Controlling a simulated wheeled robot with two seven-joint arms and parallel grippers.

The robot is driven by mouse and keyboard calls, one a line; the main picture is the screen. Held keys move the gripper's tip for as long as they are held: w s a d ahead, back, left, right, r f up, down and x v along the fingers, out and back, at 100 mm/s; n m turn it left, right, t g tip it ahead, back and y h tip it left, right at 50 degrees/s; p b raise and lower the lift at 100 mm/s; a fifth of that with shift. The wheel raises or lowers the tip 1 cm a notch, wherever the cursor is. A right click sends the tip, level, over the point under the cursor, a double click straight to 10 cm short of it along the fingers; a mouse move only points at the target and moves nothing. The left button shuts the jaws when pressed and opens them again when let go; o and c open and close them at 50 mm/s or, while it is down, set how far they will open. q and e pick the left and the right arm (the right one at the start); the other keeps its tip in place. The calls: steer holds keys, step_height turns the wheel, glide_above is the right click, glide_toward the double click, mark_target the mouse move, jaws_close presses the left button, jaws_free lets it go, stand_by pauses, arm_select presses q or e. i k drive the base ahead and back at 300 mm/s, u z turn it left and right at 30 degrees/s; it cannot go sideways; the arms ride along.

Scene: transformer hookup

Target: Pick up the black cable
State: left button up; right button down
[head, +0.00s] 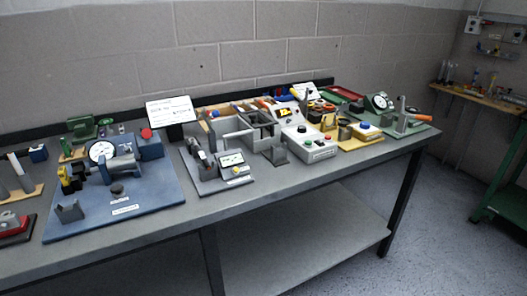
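I cannot make out a black cable for certain; the items on the bench are small in the head view. Small dark and red pieces (318,105) lie among the devices toward the right part of the bench, too small to identify. Neither of my grippers shows in this view.
A long grey workbench (290,187) stands against a block wall. A green bench stands far right; floor in front is clear.

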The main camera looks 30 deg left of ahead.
mark_target(199, 151)
steer(key=z, duration=0.85)
steer(key=i, duration=1.65)
steer(key=u, duration=2.45)
